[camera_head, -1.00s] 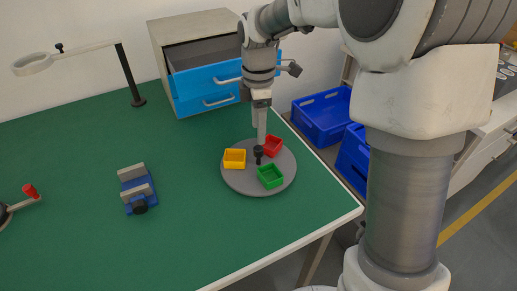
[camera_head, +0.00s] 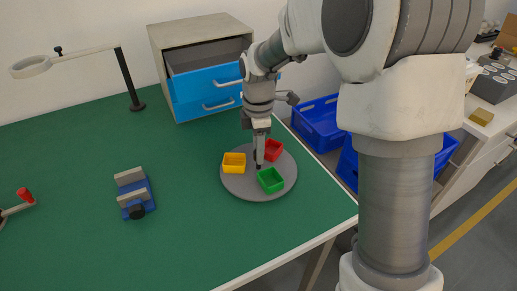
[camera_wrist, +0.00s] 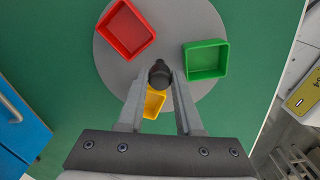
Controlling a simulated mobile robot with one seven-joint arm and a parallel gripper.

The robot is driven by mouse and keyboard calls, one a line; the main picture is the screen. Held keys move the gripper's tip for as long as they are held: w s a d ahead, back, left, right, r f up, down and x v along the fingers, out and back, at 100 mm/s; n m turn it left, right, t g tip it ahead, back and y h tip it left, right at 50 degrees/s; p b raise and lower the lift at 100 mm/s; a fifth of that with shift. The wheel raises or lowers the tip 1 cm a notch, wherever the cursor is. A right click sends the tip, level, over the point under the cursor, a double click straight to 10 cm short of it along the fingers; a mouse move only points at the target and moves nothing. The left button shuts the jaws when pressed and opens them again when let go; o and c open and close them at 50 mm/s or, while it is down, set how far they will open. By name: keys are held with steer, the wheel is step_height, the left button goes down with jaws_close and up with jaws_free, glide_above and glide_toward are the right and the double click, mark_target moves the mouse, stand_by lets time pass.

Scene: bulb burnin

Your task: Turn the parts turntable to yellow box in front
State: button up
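The grey round turntable (camera_head: 243,189) lies on the green bench near its right edge. It carries a yellow box (camera_head: 234,162) at its left, a red box (camera_head: 273,150) at its back right and a green box (camera_head: 270,180) at its front right. A dark upright knob (camera_wrist: 159,73) stands at its centre between the boxes. My gripper (camera_head: 259,158) points down over the turntable's middle. In the wrist view my gripper (camera_wrist: 159,80) is open, with one finger on each side of the knob and small gaps visible. The yellow box (camera_wrist: 154,102) is partly hidden between the fingers.
A blue vise (camera_head: 134,192) stands left of the turntable. A drawer cabinet (camera_head: 207,68) with its upper blue drawer pulled out is behind. A lamp (camera_head: 127,75) stands at the back left. Blue crates (camera_head: 318,123) are beyond the bench's right edge.

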jaws_close()
stand_by(1.0)
